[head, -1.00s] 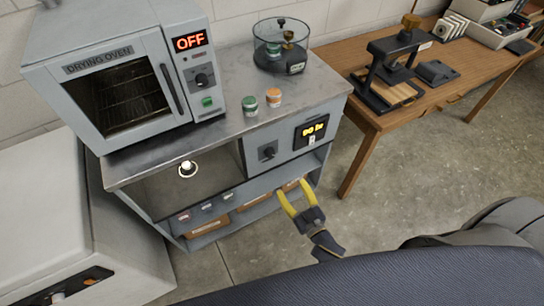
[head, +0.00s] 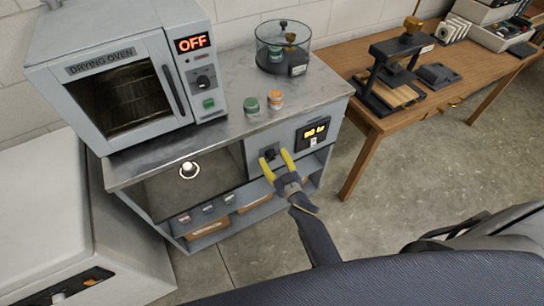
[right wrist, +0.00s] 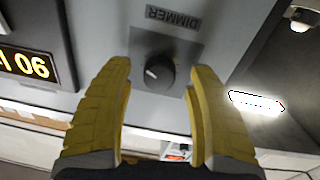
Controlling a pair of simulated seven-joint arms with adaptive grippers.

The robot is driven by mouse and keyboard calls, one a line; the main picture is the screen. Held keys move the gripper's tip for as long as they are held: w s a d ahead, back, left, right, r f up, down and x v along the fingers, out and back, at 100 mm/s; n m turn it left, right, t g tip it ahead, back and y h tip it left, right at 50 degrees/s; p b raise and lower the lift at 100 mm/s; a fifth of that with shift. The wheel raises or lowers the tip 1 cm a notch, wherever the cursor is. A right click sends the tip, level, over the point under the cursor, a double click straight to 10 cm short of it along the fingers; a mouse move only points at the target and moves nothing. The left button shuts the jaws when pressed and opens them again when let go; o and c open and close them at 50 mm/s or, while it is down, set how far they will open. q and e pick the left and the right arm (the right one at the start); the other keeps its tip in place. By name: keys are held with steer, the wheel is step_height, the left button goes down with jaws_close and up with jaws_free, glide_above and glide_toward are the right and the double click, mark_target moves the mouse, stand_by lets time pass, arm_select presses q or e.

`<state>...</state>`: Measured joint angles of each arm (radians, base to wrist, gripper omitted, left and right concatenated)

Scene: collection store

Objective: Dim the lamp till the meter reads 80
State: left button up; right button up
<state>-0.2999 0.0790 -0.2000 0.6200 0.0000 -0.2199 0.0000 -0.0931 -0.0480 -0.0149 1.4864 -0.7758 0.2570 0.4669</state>
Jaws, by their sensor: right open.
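The dimmer knob (head: 269,154) is a dark round knob on the grey front panel of the bench. In the right wrist view the knob (right wrist: 155,73) has a white pointer mark and a DIMMER label (right wrist: 173,18). My right gripper (head: 275,158) has yellow fingers, open in front of the knob. In the right wrist view the knob shows between the fingers, with gaps on both sides; contact is not visible. The meter (head: 315,132) reads 90 lx; it shows upside down in the wrist view (right wrist: 30,64). The lamp (head: 188,170) glows in the recess. My left gripper is out of view.
A drying oven (head: 125,85) showing OFF stands on the bench top (head: 225,135). A wooden table (head: 375,120) is to the right. The floor in front is clear.

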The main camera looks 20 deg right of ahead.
steer(key=shift+w+a, duration=0.1)
steer(key=shift+w, duration=0.55)
jaws_close()
